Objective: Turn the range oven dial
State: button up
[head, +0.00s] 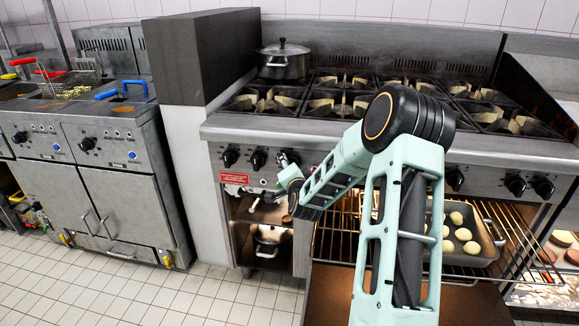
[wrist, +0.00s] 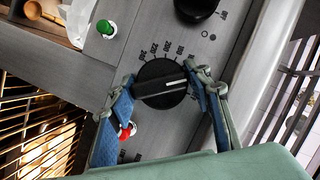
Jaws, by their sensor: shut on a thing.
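The range oven dial (wrist: 160,71) is a round black knob with a raised bar and a white pointer line, set in the steel panel. Numbers such as 200, 220 and 240 are printed around it. In the wrist view my gripper (wrist: 163,87) has one blue-padded finger on each side of the dial and is shut on it. The white line points toward the right-hand finger. In the head view my gripper (head: 289,162) is at the range's front panel (head: 340,155), and it hides most of the dial there.
A red button (wrist: 127,131) and a green button (wrist: 105,28) sit near the dial. Another black knob (wrist: 195,8) is above it. Below the panel, an oven rack with a tray (head: 482,258) of dough balls sticks out. A lidded pot (head: 284,62) stands on the range.

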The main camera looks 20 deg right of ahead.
jog(key=n, duration=0.1)
jog(key=n+g+h, duration=0.1)
jog(key=n, duration=0.1)
jog(key=shift+w+a+r+g, duration=0.1)
jog(key=shift+a+r+g, duration=0.05)
jog(key=shift+g, duration=0.15)
jog(key=n+g+h+p, duration=0.1)
jog(key=n+p, duration=0.1)
jog(key=shift+n, duration=0.3)
jog(key=shift+n+g+h+p, duration=0.3)
jog(key=shift+n+h+p, duration=0.1)
jog(key=shift+n+p, duration=0.1)
jog(key=o, duration=1.1)
jog(key=v, duration=1.2)
